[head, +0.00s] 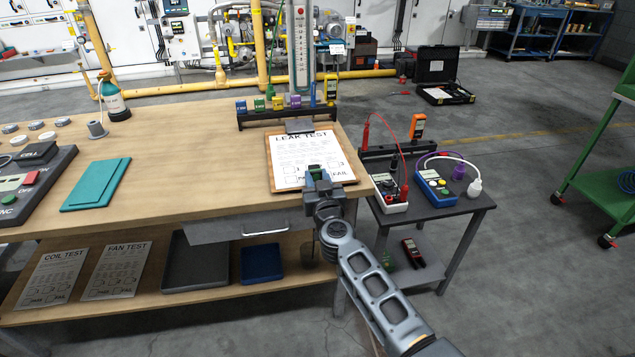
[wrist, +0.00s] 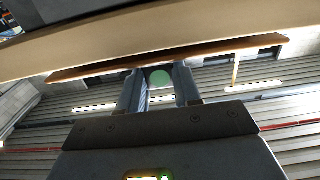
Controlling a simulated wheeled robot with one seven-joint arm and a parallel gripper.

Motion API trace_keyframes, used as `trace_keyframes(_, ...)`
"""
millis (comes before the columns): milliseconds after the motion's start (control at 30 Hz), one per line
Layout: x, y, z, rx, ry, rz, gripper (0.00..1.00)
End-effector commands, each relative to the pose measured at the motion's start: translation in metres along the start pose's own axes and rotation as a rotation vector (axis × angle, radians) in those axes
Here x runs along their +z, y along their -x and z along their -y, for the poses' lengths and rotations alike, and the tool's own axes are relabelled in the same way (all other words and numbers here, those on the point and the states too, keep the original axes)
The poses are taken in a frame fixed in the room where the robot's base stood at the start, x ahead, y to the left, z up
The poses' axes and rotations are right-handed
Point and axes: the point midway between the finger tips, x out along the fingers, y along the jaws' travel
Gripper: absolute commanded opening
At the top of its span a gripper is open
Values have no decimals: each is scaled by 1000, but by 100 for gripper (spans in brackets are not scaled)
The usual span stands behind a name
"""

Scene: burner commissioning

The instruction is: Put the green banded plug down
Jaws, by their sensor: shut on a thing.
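My gripper (head: 318,176) is over the front edge of the workbench, at the near edge of the clipboard. It is shut on the green banded plug (wrist: 160,77), whose round green end shows between the two fingers in the wrist view. In the head view only a bit of green shows between the jaws. The band is not clear. I cannot tell whether the plug touches the clipboard. The leak test clipboard (head: 295,155) lies on the bench top, and its edge (wrist: 220,52) also crosses the wrist view behind the fingers.
A dark rack (head: 285,115) with several coloured plugs stands behind the clipboard. A teal folder (head: 96,184) and a control panel lie to the left. A small dark table (head: 445,205) with two meters stands to the right. The wooden top (head: 195,160) left of the clipboard is clear.

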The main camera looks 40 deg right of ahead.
Motion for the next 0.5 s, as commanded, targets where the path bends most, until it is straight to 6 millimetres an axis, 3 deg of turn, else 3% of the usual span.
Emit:
trace_keyframes(267, 4, 0, 0, 0, -1, 0, 0)
trace_keyframes(300, 3, 0, 0, 0, -1, 0, 37)
trace_keyframes(500, 3, 0, 0, 0, -1, 0, 56)
